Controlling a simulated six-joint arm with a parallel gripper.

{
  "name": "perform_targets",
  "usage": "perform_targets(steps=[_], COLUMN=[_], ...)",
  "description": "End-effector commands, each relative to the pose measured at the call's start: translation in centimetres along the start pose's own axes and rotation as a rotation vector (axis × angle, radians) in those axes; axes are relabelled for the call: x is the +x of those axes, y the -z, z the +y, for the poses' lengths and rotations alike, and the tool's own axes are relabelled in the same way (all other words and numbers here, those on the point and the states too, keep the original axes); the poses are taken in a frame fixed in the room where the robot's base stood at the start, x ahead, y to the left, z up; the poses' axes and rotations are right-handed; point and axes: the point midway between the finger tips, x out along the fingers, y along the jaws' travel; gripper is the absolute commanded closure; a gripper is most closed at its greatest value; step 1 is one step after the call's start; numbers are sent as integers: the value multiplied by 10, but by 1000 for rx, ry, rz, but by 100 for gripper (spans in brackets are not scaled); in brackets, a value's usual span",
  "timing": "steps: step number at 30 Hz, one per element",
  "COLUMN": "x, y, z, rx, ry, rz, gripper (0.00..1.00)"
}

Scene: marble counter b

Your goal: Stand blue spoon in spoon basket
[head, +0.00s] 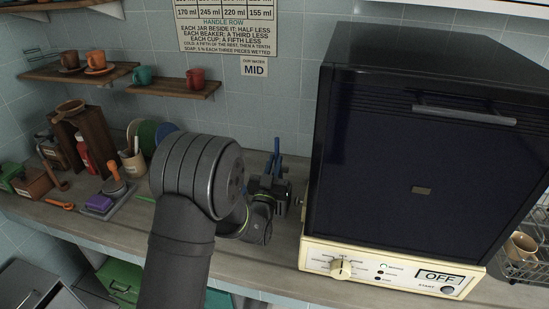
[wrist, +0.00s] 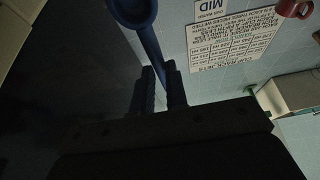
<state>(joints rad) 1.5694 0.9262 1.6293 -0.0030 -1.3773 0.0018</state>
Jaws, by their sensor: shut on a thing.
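My gripper (head: 270,183) is in the middle of the head view, above the counter and just left of the large dark machine. It is shut on the blue spoon (head: 277,147), part of which sticks up above the jaws. In the wrist view the fingertips (wrist: 160,78) close around the spoon's handle, and the bowl of the blue spoon (wrist: 134,10) is at the top edge. I cannot clearly identify the spoon basket. A beige crock (head: 132,163) with utensils stands on the left of the counter, and a wire rack (head: 528,268) stands at the far right.
The large dark machine (head: 420,140) with a cream control panel (head: 385,270) fills the right side, close to my gripper. A mug (head: 521,245) is in the wire rack. A purple sponge (head: 99,203), a wooden riser (head: 84,130) and several small items crowd the left counter.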

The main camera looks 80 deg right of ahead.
Motion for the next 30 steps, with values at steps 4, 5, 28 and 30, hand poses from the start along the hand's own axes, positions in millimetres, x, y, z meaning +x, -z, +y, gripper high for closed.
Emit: perform_targets(steps=[4, 5, 28, 30], x=[-5, -6, -20, -20], y=[-12, -14, -48, -48], z=[0, 0, 0, 0], rx=[0, 0, 0, 0], ry=[0, 0, 0, 0], rz=[-1, -1, 1, 1], gripper=[100, 100, 100, 100])
